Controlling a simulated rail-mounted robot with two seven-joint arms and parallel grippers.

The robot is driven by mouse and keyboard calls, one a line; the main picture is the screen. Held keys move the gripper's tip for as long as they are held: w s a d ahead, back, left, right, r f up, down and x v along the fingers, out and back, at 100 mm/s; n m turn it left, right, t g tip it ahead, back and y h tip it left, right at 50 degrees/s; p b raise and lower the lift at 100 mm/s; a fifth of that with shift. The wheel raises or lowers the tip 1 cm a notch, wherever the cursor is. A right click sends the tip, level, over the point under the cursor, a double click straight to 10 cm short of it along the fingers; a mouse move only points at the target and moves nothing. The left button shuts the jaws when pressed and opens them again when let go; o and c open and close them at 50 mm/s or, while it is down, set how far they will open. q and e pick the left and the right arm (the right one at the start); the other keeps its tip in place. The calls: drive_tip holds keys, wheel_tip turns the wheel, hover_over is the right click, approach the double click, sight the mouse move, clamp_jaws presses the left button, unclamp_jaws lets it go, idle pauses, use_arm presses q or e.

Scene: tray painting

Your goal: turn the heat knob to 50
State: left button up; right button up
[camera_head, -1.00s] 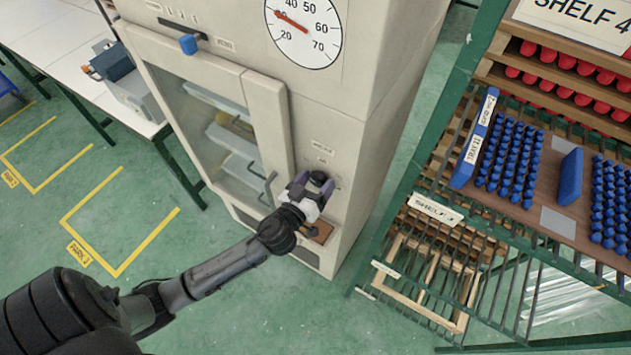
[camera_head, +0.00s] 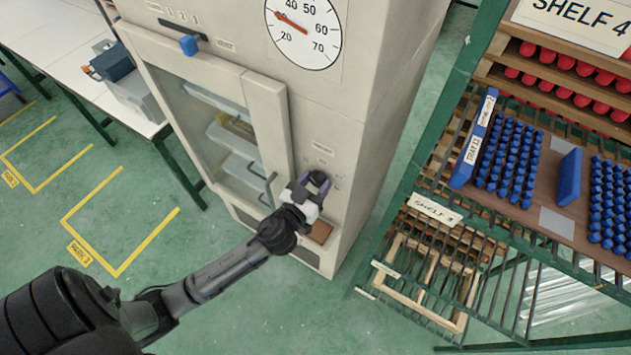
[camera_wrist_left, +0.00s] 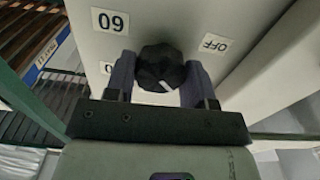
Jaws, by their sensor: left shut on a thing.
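The heat knob (camera_wrist_left: 158,66) is black and faceted, with a white mark on the edge toward my gripper in the left wrist view. My left gripper (camera_wrist_left: 158,82) is shut on it, one finger on each side. In the head view my left gripper (camera_head: 316,184) is at the front of the beige cabinet (camera_head: 345,125), right of the door handle, and partly covers the knob (camera_head: 319,178). Labels around the knob show an upside-down 60 (camera_wrist_left: 110,21) and OFF (camera_wrist_left: 215,43); another is mostly hidden by a finger. My right gripper is not in view.
A round gauge (camera_head: 303,30) on the cabinet has its red needle between 20 and 40. A glass door (camera_head: 225,125) and its handle (camera_head: 268,188) are left of the gripper. A green rack (camera_head: 440,120) with blue and red pieces stands right.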

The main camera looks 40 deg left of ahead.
use_arm(q)
drive_tip(key=m+p, duration=0.1)
drive_tip(key=m, duration=0.4)
drive_tip(key=shift+r+m, duration=0.1)
drive_tip(key=shift+m, duration=0.2)
drive_tip(key=m+p, duration=0.1)
drive_tip(key=m, duration=0.4)
drive_tip(key=shift+p, duration=0.3)
drive_tip(key=m+p, duration=0.1)
drive_tip(key=m, duration=0.6)
drive_tip(key=shift+p, duration=0.35)
drive_tip(key=shift+m+p, duration=0.3)
drive_tip(key=shift+m, duration=1.7)
drive_tip(key=o, duration=0.9)
